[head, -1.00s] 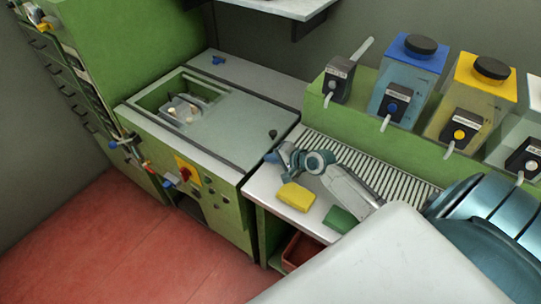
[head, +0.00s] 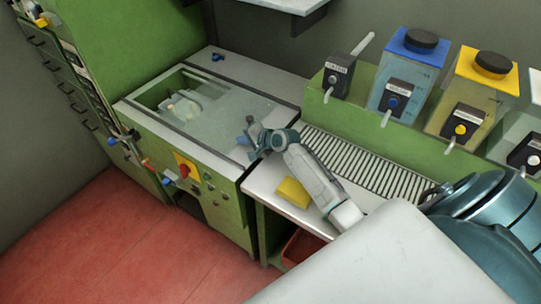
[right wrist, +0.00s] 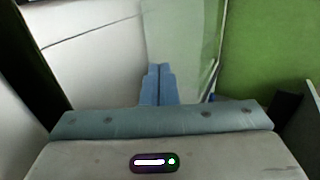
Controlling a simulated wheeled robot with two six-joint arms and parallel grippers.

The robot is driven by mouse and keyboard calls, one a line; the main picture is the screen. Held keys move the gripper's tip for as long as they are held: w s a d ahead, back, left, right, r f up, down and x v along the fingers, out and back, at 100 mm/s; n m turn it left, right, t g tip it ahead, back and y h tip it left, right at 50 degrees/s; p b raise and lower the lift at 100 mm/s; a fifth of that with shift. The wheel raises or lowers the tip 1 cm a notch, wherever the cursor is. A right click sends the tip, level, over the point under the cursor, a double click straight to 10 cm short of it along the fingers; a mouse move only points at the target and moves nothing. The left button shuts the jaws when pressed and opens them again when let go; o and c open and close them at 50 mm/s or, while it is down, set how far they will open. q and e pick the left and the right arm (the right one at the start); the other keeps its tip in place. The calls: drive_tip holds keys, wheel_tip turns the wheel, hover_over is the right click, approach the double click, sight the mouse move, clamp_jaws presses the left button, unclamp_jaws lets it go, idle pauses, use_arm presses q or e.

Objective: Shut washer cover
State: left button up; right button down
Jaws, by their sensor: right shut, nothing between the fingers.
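The washer is the green machine (head: 213,213) at the left with a grey top. Its cover (head: 215,128) is a flat translucent sheet lying across most of the top opening. The opening's left end (head: 150,98) is uncovered, and pale items inside show blurred through the sheet. My right gripper (head: 247,132) is shut and empty at the cover's right part. Its blue fingers (right wrist: 158,85) are together in the right wrist view, in front of a pale translucent surface. My left gripper is not in view.
A yellow sponge (head: 293,193) lies on the white counter beside the washer. A ribbed drain area (head: 350,165) and dispensers with blue (head: 412,75) and yellow (head: 484,85) lids stand to the right. A tall green cabinet (head: 130,45) stands behind the washer's left end.

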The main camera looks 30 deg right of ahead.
drive_tip(key=b, duration=0.8)
approach(194, 118)
drive_tip(key=x, duration=0.5)
drive_tip(key=shift+s+f, duration=0.15)
drive_tip(key=shift+f, duration=0.3)
drive_tip(key=shift+w+a+r, duration=0.15)
drive_tip(key=shift+w+r, duration=0.05)
drive_tip(key=shift+w, duration=0.3)
